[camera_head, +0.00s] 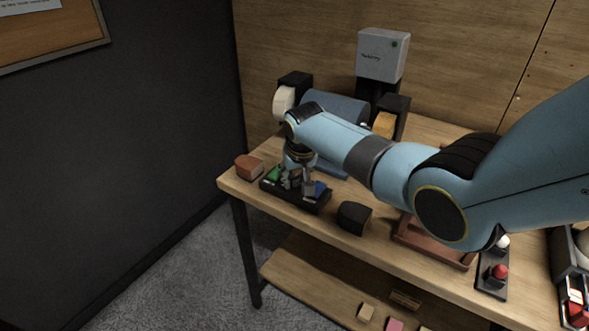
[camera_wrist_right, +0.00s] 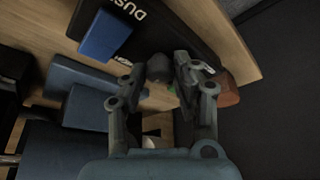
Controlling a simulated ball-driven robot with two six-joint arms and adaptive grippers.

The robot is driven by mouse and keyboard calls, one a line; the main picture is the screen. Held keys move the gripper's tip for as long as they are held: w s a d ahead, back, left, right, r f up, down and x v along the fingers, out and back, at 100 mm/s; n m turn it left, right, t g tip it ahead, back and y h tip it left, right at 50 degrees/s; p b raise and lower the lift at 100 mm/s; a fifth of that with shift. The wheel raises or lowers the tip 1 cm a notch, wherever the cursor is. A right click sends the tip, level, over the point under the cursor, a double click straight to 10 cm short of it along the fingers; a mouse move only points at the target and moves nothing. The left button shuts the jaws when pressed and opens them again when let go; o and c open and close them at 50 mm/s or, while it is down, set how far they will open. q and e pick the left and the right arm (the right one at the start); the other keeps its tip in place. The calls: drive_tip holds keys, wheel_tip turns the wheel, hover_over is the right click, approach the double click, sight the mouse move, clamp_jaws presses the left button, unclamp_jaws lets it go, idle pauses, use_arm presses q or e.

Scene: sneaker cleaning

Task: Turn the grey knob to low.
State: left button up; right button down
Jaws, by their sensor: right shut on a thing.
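The grey knob (camera_wrist_right: 159,68) is a dark rounded piece between my right fingertips in the right wrist view. It sits on a black panel (camera_wrist_right: 165,22) with white lettering starting "DUS". My right gripper (camera_wrist_right: 166,70) is shut on the knob; it also shows in the head view (camera_head: 297,184), reaching down to the panel at the table's left end. The fingers hide most of the knob in the head view, and its setting cannot be read. My left gripper is not in view.
On the panel, a blue block (camera_head: 317,190) and a green piece (camera_head: 273,174) flank my fingers. A reddish-brown block (camera_head: 248,167) lies left of the panel, and a black block (camera_head: 353,217) stands to its right. A blue roller (camera_head: 335,104) is behind.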

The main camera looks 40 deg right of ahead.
drive_tip(key=n+y, duration=0.1)
drive_tip(key=n, duration=0.1)
drive_tip(key=shift+d+n, duration=0.15)
drive_tip(key=shift+n, duration=0.25)
drive_tip(key=shift+d+n+y, duration=0.1)
drive_tip(key=shift+n+y, duration=0.8)
drive_tip(key=shift+n, duration=1.1)
drive_tip(key=c, duration=1)
unclamp_jaws()
drive_tip(key=v, duration=1.2)
drive_tip(key=shift+s, duration=0.1)
